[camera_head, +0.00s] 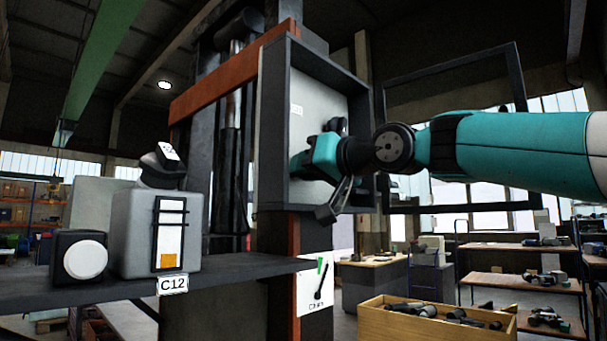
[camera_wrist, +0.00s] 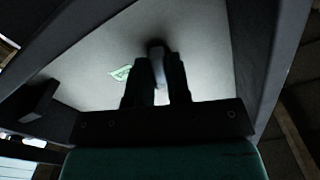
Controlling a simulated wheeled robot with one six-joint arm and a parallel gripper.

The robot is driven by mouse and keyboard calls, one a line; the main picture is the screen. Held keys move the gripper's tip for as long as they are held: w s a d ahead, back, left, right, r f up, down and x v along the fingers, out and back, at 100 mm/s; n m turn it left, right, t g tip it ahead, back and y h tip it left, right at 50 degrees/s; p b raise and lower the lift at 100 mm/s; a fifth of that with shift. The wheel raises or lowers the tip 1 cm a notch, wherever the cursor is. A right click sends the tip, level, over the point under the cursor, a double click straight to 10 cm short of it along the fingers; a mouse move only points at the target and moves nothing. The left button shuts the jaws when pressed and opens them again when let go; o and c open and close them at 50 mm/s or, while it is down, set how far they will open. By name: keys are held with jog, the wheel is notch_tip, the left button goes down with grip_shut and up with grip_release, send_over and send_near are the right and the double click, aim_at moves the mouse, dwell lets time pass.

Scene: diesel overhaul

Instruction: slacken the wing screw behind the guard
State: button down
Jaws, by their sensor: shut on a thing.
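In the wrist view, the two dark fingers of my gripper (camera_wrist: 158,58) stand on either side of a small grey upright piece, which looks like the wing screw (camera_wrist: 158,70). The gripper is shut on it, against a pale panel. The screw's base is hidden by the fingers. In the head view my gripper (camera_head: 312,160) reaches from the right into a dark-framed box on the column. The screw itself is hidden there. An open dark frame (camera_head: 517,75), perhaps the guard, stands out to the right of the box, behind my arm.
The box's dark rim (camera_head: 272,130) surrounds the pale panel (camera_head: 296,80) closely. A small green mark (camera_wrist: 121,72) is on the panel. A shelf (camera_head: 230,270) at left carries a grey unit (camera_head: 130,235). A wooden crate (camera_head: 400,330) of parts stands lower right.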

jog(key=shift+f+n+b, duration=0.15)
jog(key=shift+n+b, duration=0.45)
jog(key=shift+n, duration=0.6)
jog(key=n, duration=0.2)
jog(key=shift+n, duration=0.3)
jog(key=n+b, duration=0.1)
jog(key=n, duration=0.1)
jog(key=shift+n+b, duration=0.3)
jog(key=c, duration=0.9)
grip_release()
jog(key=shift+c, duration=0.2)
jog(key=shift+s+d, duration=0.1)
